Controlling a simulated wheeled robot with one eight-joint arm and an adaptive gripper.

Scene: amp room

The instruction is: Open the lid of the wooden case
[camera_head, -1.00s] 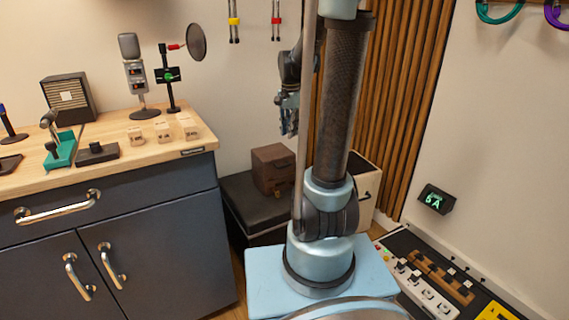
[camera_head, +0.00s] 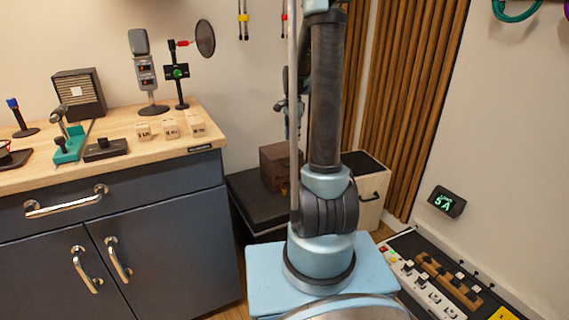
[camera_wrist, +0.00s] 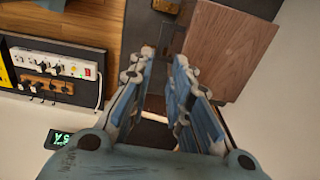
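The wooden case (camera_head: 275,167) is a small dark brown box on a low black bench beyond my arm, with its lid down. My arm hides its right part in the head view. In the wrist view a wood-grained box (camera_wrist: 228,48), apparently the case, fills the upper right. My gripper (camera_wrist: 162,62) is open and empty in the wrist view, with a clear gap between its fingers. Its right finger overlaps the box's lower left side in the picture; I cannot tell whether they touch. In the head view my gripper (camera_head: 290,112) hangs above the case, partly behind my arm.
A dark cabinet (camera_head: 120,200) with a wooden top stands at the left. The black bench (camera_head: 258,207) holds the case. A pale open crate (camera_head: 371,205) stands right of the case, behind my arm.

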